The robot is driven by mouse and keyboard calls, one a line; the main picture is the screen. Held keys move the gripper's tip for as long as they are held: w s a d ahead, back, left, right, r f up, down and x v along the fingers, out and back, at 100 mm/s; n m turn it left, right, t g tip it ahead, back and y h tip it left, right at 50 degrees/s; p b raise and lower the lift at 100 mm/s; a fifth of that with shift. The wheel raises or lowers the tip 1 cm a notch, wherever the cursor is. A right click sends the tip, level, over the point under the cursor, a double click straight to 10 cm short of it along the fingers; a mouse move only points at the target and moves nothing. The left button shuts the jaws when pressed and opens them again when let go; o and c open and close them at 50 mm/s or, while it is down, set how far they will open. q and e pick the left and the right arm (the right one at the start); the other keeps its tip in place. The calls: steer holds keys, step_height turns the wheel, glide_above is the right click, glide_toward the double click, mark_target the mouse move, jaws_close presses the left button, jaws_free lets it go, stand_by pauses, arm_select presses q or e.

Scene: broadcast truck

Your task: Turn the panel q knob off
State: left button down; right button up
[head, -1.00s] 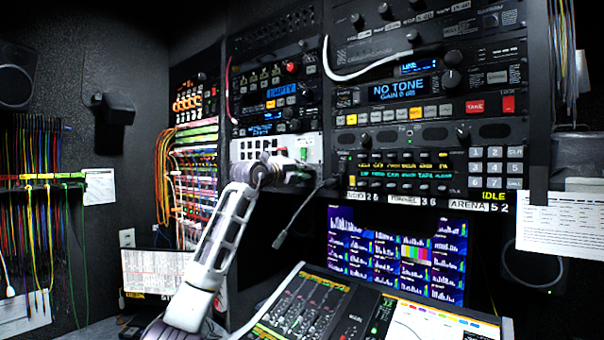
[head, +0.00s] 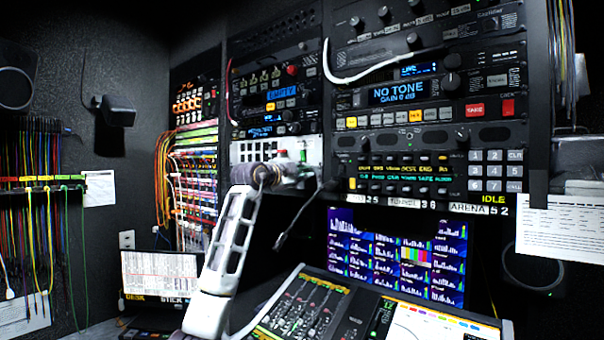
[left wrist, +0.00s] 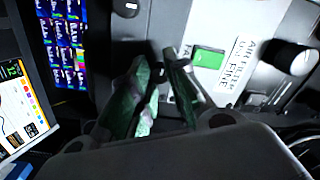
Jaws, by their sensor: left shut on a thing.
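My left gripper (head: 328,187) is at the lower left of the black panel (head: 440,187) with rows of lit buttons, in the head view. In the left wrist view my left gripper (left wrist: 158,66) has its green-tinted fingertips close together against the panel face, shut on a small dark thing that seems to be a knob. The fingers hide most of it, and I cannot read its marking or its setting. A green rocker switch (left wrist: 208,60) sits just right of the fingertips, beside a white label. My right gripper is not in view.
A black knob (left wrist: 126,7) is above the fingers and a larger knob (left wrist: 293,56) to the right. A lit monitor (head: 395,255) stands below the panel, with a mixing console (head: 300,312) in front. A white cable (head: 385,68) loops across the upper rack.

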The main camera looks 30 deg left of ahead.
arm_select(q)
steer(key=n+p, duration=0.4)
steer(key=n, duration=0.4)
steer(key=shift+d+n, duration=0.1)
steer(key=shift+n, duration=0.2)
steer(key=shift+f+n+p, duration=0.15)
steer(key=shift+n+p, duration=0.35)
steer(key=shift+n, duration=0.4)
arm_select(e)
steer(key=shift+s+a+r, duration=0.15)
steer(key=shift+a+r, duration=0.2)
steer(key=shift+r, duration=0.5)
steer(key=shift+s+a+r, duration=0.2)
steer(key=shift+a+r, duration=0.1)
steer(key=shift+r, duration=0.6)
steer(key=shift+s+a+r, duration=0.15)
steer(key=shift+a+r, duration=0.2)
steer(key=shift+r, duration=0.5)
